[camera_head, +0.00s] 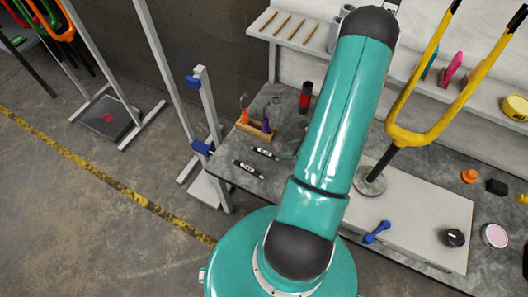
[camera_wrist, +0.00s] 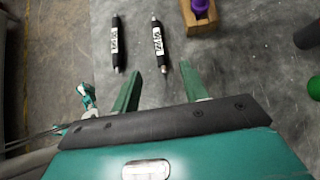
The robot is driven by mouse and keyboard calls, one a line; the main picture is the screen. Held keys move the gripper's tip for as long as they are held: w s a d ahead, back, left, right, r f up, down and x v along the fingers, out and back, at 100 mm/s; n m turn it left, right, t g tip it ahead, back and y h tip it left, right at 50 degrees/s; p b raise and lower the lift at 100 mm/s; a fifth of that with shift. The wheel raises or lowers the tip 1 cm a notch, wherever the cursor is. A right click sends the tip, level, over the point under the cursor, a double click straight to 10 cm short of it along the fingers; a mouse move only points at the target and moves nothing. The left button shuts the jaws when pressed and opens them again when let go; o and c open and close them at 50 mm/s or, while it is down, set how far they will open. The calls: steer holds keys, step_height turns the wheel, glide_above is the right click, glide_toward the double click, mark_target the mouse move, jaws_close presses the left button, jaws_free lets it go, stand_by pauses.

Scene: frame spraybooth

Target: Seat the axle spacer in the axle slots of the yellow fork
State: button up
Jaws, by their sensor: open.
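The yellow fork (camera_head: 425,137) stands crown down at the right of the head view, its two legs pointing up and its dark steerer in a round base. The slot ends at the leg tips are cut off or too small to see clearly. A blue dumbbell-shaped piece (camera_head: 376,233), which looks like the axle spacer, lies on the pale board left of and nearer than the fork. My gripper (camera_wrist: 160,70) is open and empty above the grey bench in the wrist view, apart from the spacer; my arm mostly hides it in the head view.
Two black labelled pens (camera_wrist: 117,43) (camera_wrist: 157,45) lie just beyond my fingertips. A wooden holder (camera_wrist: 203,20) with a purple-handled tool stands beside them. A black-and-red can (camera_head: 305,97) stands behind. The pale board (camera_head: 425,205) has a black puck (camera_head: 453,238) at its right.

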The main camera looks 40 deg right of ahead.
mark_target(265, 152)
steer(key=x, duration=1.3)
steer(key=shift+a, duration=0.15)
jaws_close()
